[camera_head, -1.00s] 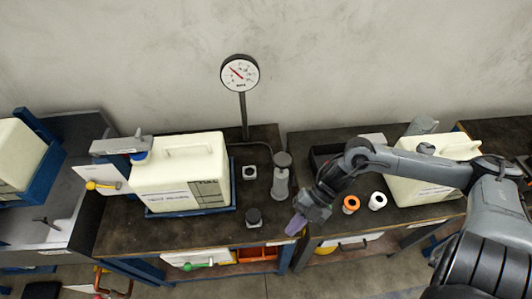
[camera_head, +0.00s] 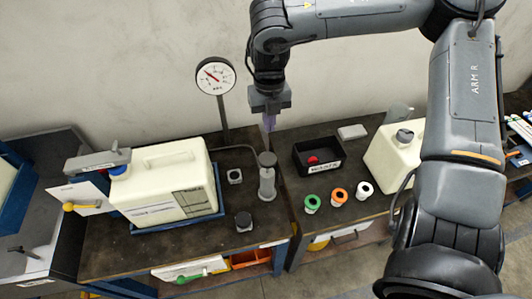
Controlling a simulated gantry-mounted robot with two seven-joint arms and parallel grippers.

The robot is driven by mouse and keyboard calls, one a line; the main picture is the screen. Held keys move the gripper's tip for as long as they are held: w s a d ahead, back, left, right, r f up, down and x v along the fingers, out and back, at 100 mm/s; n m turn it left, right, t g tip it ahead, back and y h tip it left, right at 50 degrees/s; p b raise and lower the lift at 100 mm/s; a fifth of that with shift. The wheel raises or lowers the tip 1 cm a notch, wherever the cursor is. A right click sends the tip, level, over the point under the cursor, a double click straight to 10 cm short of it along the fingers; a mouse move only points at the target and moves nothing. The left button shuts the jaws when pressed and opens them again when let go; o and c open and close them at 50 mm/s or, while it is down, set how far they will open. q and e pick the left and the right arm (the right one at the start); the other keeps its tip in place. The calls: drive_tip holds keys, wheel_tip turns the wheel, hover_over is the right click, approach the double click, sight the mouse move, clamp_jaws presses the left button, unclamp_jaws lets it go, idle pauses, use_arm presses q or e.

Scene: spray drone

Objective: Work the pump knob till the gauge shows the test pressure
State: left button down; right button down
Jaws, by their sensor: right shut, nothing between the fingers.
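The pump is a grey upright cylinder (camera_head: 266,183) on the dark bench, with a round grey pump knob (camera_head: 267,159) on top. The gauge (camera_head: 215,75) is a white dial with a black rim on a post behind the pump; its red needle points to the upper left, and its figures are too small to read. My right gripper (camera_head: 269,124) points down, shut and empty, a little above and behind the knob in the picture. It appears apart from the knob. My left gripper is out of view.
A cream tank (camera_head: 165,180) sits in a blue tray left of the pump. Small dark blocks (camera_head: 243,221) stand nearby. On the right are a black bin (camera_head: 318,157), green (camera_head: 312,203), orange (camera_head: 339,196) and white (camera_head: 364,188) rings, and another cream tank (camera_head: 393,152).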

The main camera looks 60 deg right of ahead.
sight(269, 159)
drive_tip(key=shift+w+r, duration=0.15)
drive_tip(key=shift+r, duration=0.2)
wheel_tip(269, 159, down, 14)
drive_tip(key=shift+f+b, duration=0.1)
drive_tip(key=shift+b, duration=0.45)
idle(0.6)
drive_tip(key=shift+f+b, duration=0.3)
drive_tip(key=shift+b, duration=0.05)
wheel_tip(269, 159, down, 5)
drive_tip(key=b, duration=0.5)
drive_tip(key=shift+d, duration=0.2)
